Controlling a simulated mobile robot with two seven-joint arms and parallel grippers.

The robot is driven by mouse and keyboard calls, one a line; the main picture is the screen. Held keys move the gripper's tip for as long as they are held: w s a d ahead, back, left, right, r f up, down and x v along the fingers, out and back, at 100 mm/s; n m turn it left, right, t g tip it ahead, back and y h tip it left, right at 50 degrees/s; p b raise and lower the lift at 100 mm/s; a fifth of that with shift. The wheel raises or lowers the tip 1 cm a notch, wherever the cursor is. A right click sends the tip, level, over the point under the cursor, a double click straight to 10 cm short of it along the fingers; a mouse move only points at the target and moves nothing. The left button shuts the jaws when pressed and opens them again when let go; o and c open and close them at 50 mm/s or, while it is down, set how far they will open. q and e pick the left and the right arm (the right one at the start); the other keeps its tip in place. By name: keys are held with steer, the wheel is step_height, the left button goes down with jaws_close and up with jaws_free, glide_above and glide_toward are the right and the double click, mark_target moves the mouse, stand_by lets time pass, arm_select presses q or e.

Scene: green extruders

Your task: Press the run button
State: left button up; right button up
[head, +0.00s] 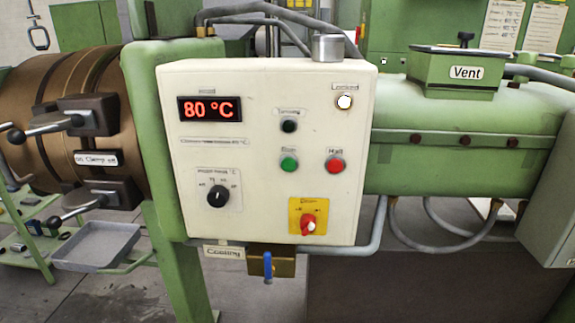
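The green button (289,165) sits on the front of a cream control panel (265,215), in the middle of the head view. The blurred label above it appears to read "Run". A red button (335,165) is to its right, with a label that looks like "Halt". A small black button (289,126) is above the green one. Neither of my grippers shows in the head view.
The panel also has a red "80 °C" display (210,109), a black dial (217,195), a lit white "Locked" lamp (344,102) and a red switch on a yellow plate (308,225). A blue-handled valve (268,266) hangs below. Clamp handles (45,127) jut out left.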

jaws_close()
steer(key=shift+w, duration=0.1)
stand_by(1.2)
